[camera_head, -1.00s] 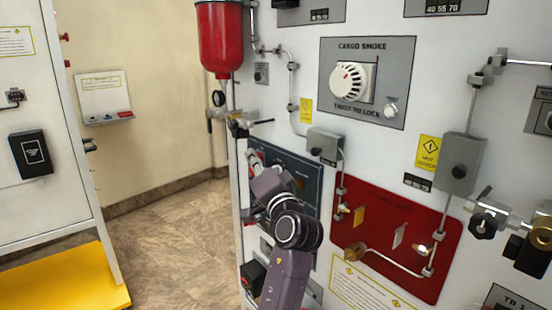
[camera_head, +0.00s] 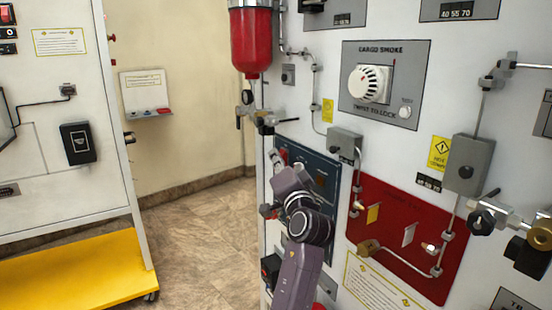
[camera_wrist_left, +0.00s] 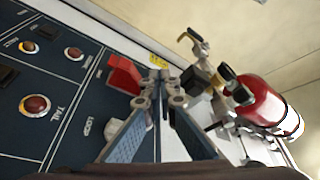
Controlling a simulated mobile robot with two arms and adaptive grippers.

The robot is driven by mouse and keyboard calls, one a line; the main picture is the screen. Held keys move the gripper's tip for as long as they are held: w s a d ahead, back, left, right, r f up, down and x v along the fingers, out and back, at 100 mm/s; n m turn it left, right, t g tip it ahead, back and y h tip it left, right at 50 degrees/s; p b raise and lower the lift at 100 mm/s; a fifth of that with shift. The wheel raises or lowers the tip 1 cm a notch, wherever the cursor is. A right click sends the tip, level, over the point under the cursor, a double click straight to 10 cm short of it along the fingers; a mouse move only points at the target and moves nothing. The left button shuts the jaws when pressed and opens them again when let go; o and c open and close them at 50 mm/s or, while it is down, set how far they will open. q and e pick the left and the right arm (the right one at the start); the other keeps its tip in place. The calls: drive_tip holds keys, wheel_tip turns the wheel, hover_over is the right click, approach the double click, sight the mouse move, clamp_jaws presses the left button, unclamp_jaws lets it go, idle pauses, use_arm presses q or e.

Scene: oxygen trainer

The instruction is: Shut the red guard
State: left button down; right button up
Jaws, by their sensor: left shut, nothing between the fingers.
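The red guard (camera_wrist_left: 125,74) is a small red flap on a dark blue panel (camera_wrist_left: 75,95) in the left wrist view. It appears to stand out from the panel face; its exact angle is hard to tell. My left gripper (camera_wrist_left: 158,80) is shut and empty, its fingertips just right of the guard in that view. I cannot tell whether they touch it. In the head view my left gripper (camera_head: 275,160) is in front of the blue panel (camera_head: 322,172) and covers part of it. My right gripper is not in view.
A red bottle (camera_head: 251,45) hangs above the panel, with a valve (camera_head: 262,121) below it. Right of the blue panel are a grey box (camera_head: 344,143) and a red plate with pipes (camera_head: 395,270). A cabinet with a yellow base (camera_head: 75,272) stands left, with open floor between.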

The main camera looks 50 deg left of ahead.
use_arm(q)
drive_tip(key=v, duration=1.2)
